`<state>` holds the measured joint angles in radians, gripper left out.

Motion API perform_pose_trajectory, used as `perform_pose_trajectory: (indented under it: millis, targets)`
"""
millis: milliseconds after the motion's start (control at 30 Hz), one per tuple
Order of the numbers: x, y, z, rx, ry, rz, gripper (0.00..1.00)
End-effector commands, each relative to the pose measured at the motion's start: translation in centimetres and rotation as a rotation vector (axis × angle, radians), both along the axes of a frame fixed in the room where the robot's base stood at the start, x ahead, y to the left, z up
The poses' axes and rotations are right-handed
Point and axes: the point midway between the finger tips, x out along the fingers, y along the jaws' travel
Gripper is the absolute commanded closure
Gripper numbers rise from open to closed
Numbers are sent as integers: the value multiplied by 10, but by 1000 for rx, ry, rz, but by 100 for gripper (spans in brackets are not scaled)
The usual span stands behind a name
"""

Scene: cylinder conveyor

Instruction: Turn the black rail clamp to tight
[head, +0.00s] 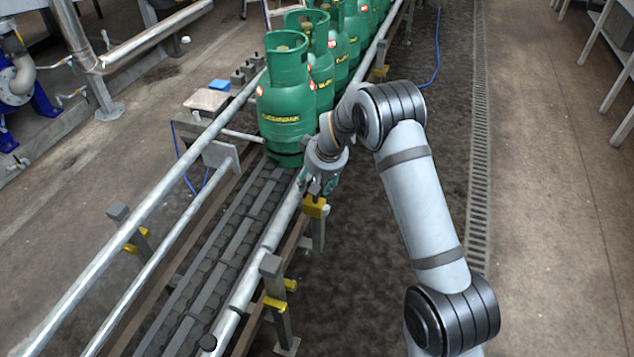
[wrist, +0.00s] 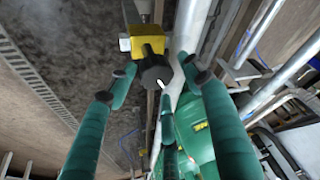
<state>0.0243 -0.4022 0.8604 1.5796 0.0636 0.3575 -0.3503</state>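The black rail clamp (wrist: 154,72) is a dark knob with a white mark, next to a yellow block (wrist: 147,40) beside the grey rail, in the wrist view. My gripper (wrist: 161,78) has green fingers, spread open around the knob. The fingertips look apart from it, though I cannot tell how far they are from it in depth. In the head view my gripper (head: 319,188) is at the right-hand rail, just above a yellow block (head: 315,207). The knob is hidden by my gripper there.
Green gas cylinders (head: 286,105) stand in a row on the conveyor (head: 225,240), the nearest just left of my gripper. The guard rail (head: 265,245) runs alongside.

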Motion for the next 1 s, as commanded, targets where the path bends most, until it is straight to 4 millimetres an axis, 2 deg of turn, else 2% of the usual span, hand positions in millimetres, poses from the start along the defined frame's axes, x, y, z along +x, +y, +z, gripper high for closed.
perform_pose_trajectory:
  millis: [133, 467, 567, 800, 1000]
  targets:
    - [1, 2, 1, 1, -4, 2, 45]
    - [-2, -2, 4, -1, 2, -2, 45]
    - [-5, -4, 17, 1, -1, -3, 45]
    - [-23, -13, 64, 1, -3, -2, 45]
    - [-35, -19, 96, 0, -3, 1, 45]
